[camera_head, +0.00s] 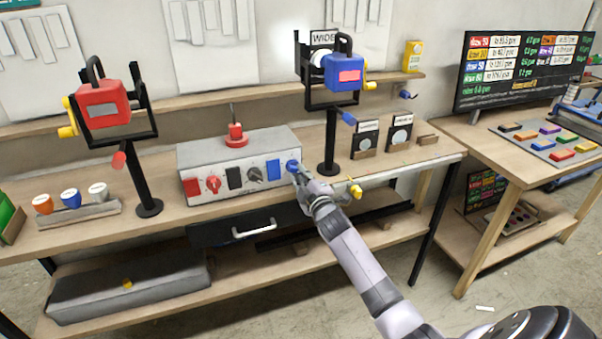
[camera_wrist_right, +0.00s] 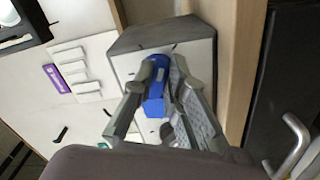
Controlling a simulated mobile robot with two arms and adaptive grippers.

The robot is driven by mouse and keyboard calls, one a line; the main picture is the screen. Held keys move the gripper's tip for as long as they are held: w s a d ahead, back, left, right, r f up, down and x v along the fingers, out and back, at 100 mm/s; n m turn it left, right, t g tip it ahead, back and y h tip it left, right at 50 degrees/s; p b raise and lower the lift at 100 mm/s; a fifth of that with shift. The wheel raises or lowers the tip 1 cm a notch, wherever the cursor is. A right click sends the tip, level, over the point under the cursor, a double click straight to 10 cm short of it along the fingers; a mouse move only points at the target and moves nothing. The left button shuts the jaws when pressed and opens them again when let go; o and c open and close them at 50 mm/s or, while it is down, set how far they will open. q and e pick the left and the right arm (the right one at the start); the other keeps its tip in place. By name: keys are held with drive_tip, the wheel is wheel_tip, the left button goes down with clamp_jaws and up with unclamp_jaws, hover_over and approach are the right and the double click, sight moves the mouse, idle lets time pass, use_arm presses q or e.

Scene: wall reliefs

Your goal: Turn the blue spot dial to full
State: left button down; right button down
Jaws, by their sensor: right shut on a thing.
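The blue dial (camera_head: 292,166) is at the right end of the front of a grey and white control box (camera_head: 238,147) on the bench. My right gripper (camera_head: 299,175) is at this dial, its arm reaching in from the lower right. In the right wrist view the blue dial (camera_wrist_right: 155,95) sits between the two fingers of the right gripper (camera_wrist_right: 163,88), which are shut on it. The fingers cover part of the dial, and its setting cannot be read. The blue spot lamp (camera_head: 342,73) stands on a black post behind. My left gripper is not in view.
A red dial (camera_head: 213,184), a grey dial (camera_head: 254,174) and several switches share the box front. A red lamp (camera_head: 103,105) stands at left. A drawer handle (camera_head: 254,229) sticks out below the bench top. Small cards stand right of the blue lamp.

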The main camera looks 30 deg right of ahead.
drive_tip(key=shift+f+m+p, duration=0.15)
drive_tip(key=shift+m, duration=0.85)
drive_tip(key=shift+f+m+p, duration=0.1)
drive_tip(key=shift+m+p, duration=0.05)
drive_tip(key=shift+m, duration=0.85)
drive_tip(key=shift+a, duration=0.1)
drive_tip(key=c, duration=1.6)
unclamp_jaws()
drive_tip(key=v, duration=1.2)
drive_tip(key=shift+r, duration=0.1)
